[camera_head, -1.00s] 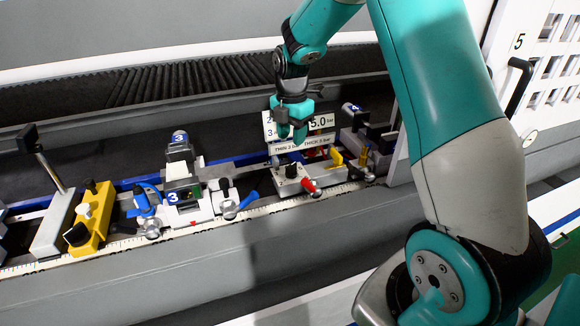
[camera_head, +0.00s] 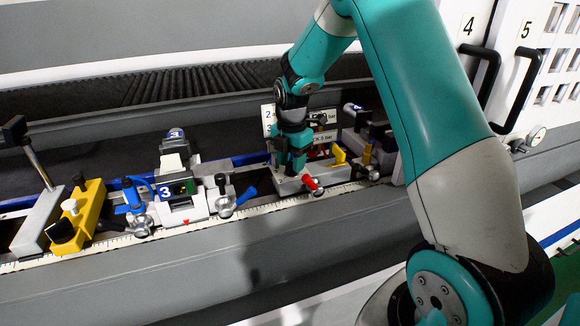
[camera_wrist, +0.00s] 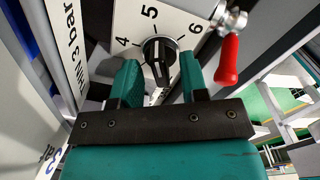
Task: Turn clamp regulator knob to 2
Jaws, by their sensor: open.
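My gripper (camera_wrist: 160,66) is open, with one green finger on each side of the knob; contact cannot be made out. In the head view my gripper (camera_head: 291,168) points down at the light block (camera_head: 322,176) and hides the knob.
A red-handled lever (camera_wrist: 228,58) sits close to the right finger; it also shows in the head view (camera_head: 312,184). A yellow part (camera_head: 340,155) is to the right, and a blue-handled lever (camera_head: 245,197) to the left.

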